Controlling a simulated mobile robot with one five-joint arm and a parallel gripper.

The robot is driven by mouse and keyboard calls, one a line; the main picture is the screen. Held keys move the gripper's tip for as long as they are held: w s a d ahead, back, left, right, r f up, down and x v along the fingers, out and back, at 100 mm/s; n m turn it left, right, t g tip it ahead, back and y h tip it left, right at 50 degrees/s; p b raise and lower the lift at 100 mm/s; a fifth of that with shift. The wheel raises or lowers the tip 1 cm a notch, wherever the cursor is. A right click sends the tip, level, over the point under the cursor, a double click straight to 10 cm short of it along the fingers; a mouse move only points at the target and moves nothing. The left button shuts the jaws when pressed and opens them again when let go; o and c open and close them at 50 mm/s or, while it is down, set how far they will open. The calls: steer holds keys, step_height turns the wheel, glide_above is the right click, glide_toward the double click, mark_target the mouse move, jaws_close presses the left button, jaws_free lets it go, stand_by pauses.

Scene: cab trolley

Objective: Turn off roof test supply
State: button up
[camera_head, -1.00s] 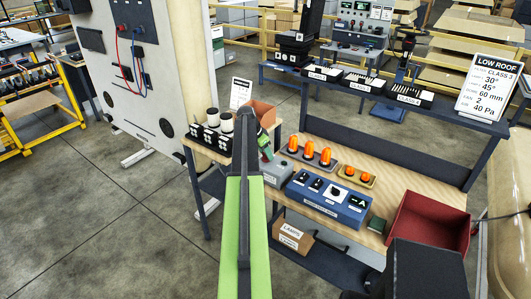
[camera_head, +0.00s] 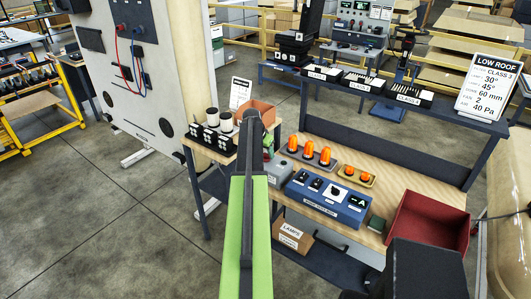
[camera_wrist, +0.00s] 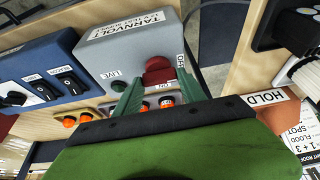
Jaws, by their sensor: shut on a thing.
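The roof test supply is a grey box (camera_wrist: 130,45) lettered TARNVOLT in the wrist view. It also shows in the head view (camera_head: 279,174), partly behind my arm. On its face are a red knob (camera_wrist: 158,71), ON and OFF labels, and a dark green lamp (camera_wrist: 118,86) beside the word LIVE. I cannot tell whether the lamp is lit. My gripper (camera_wrist: 160,79) has its green fingers on either side of the red knob and is shut on it. The knob's exact turn angle is hard to read.
A blue switch box (camera_head: 328,198) stands close beside the supply. Orange lamps (camera_head: 308,151) stand behind it. A red bin (camera_head: 427,218) is at the bench's right. An open brown box (camera_head: 262,108) and black-and-white canisters (camera_head: 212,120) stand to the left.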

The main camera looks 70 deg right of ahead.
steer(key=shift+a, duration=0.1)
steer(key=o, duration=1.4)
steer(key=p+v, duration=1.6)
steer(key=v, duration=0.1)
steer(key=shift+s+r, duration=0.1)
steer(key=shift+r, duration=0.05)
